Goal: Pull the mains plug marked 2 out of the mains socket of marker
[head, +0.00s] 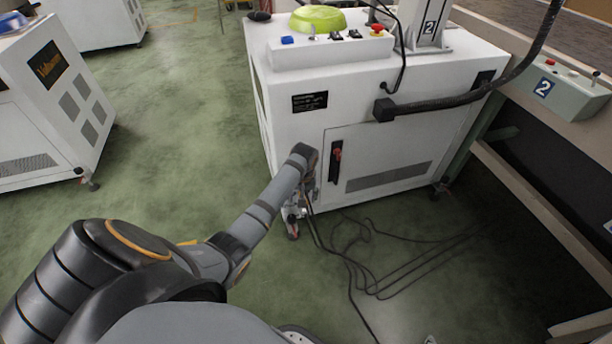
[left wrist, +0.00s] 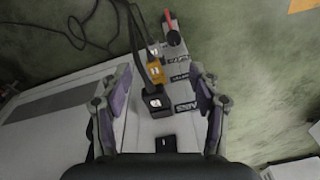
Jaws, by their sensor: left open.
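In the left wrist view my left gripper (left wrist: 161,88) is open. Its fingers stand on either side of a row of plugs on the white machine's panel. A black plug (left wrist: 155,102) with a small white mark sits nearest, between the fingers and apart from both. An orange plug (left wrist: 155,73) and a grey plug (left wrist: 153,49) are farther along the row. Their marks are too small to read surely. Socket labels (left wrist: 180,77) lie to the right of the plugs. In the head view my left gripper (head: 301,200) is at the machine's lower left corner, partly hidden by my arm.
Black cables (head: 365,265) lie on the floor. A control box (head: 565,90) marked 2 is at right.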

